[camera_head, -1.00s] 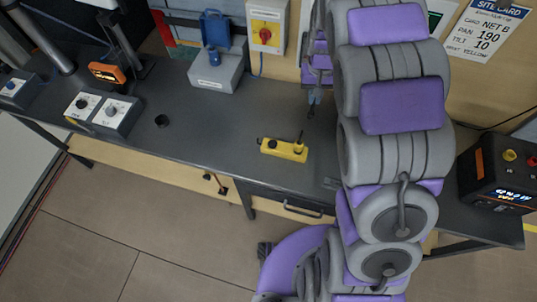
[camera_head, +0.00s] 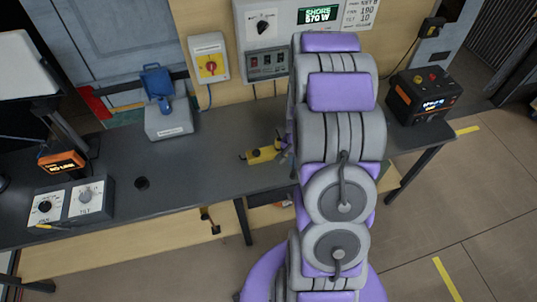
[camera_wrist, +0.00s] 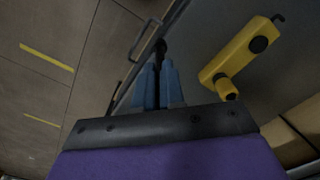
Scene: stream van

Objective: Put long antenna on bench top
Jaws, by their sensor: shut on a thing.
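The yellow radio-like unit (camera_head: 262,155) lies on the dark bench top (camera_head: 200,172), just left of my arm. In the wrist view the unit (camera_wrist: 240,55) shows a dark round knob and a yellow stub, right of my gripper (camera_wrist: 160,68). Its blue fingers are closed on a dark, slim piece (camera_wrist: 160,46), which looks like the long antenna seen nearly end-on. Most of its length cannot be made out. The piece appears near the bench's front edge and apart from the unit. I cannot tell its height over the bench. My arm hides much of the gripper in the head view.
A grey box with a blue lid (camera_head: 168,118) stands at the back. Knob boxes (camera_head: 68,202) and an orange display (camera_head: 61,161) are at the left. A black powered box (camera_head: 424,95) is at the right end.

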